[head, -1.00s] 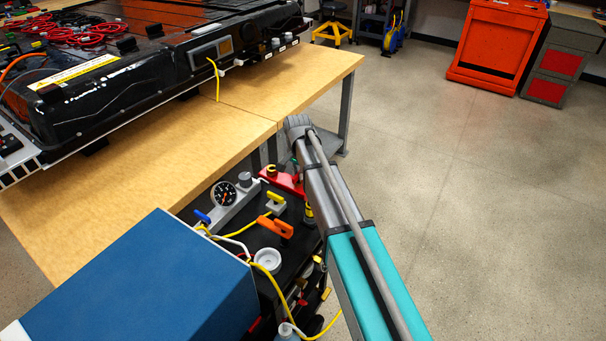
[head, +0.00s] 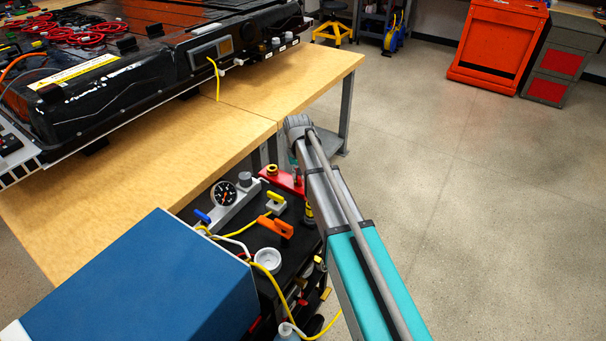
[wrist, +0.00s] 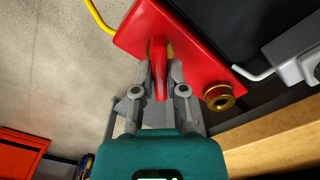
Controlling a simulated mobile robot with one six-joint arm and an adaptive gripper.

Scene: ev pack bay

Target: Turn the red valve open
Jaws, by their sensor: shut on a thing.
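The red valve shows in the wrist view as a red block (wrist: 190,30) with a red lever handle (wrist: 159,72) and a brass port at its lower right. In the head view the red block (head: 284,181) sits at the far end of the dark cart, partly hidden by my arm. My gripper (wrist: 160,85) is shut on the red handle, one finger on each side of it. The handle points down towards my gripper in the wrist view. In the head view the fingers are hidden.
The black cart carries a gauge (head: 223,193), an orange handle (head: 276,227), a yellow-handled valve (head: 276,200) and yellow hoses close to my arm. A blue box (head: 130,285) stands in front. The wooden bench (head: 200,135) bears a battery pack. Floor at right is clear.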

